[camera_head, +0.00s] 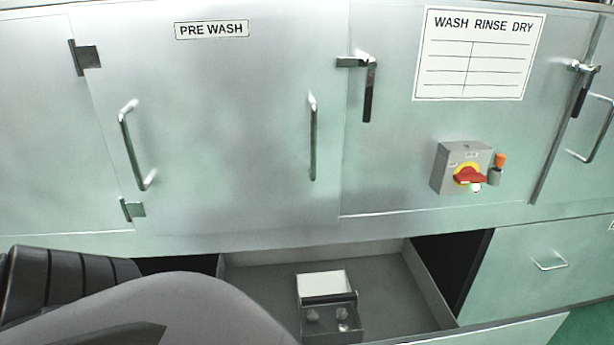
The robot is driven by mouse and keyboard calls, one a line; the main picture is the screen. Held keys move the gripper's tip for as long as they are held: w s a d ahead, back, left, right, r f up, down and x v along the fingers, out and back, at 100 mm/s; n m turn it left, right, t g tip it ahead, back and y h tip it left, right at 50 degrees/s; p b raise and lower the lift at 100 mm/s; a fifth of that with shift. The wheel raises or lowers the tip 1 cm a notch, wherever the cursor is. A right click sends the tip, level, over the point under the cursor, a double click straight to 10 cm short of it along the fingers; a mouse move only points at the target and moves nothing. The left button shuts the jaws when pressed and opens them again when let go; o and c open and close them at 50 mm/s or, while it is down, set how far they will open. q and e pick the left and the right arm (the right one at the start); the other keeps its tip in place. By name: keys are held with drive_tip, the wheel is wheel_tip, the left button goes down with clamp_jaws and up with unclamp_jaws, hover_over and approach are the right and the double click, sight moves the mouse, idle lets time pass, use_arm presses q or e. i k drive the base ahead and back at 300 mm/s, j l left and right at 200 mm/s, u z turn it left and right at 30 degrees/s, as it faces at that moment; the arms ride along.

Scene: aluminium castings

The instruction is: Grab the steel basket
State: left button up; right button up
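A small steel box-like basket (324,284) sits in an open drawer (262,290) at the bottom centre of the head view. It has a light panel at the back, a dark bar across the middle and a few small shiny rounded shapes at the front. I cannot tell whether those shapes are loose parts or part of the basket. Its lower end reaches close to the bottom edge of the picture. Neither of my grippers is in view, and nothing is seen touching the basket.
Grey and black parts, probably my arm, cover the lower left and hide the drawer's left front. Above the drawer is a steel washer cabinet with a PRE WASH door (215,110), handles, latches and a red-yellow switch (468,174). A closed drawer (560,262) is at right.

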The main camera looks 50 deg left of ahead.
sight(324, 293)
drive_tip(key=k+j, duration=0.8)
drive_tip(key=i, duration=0.5)
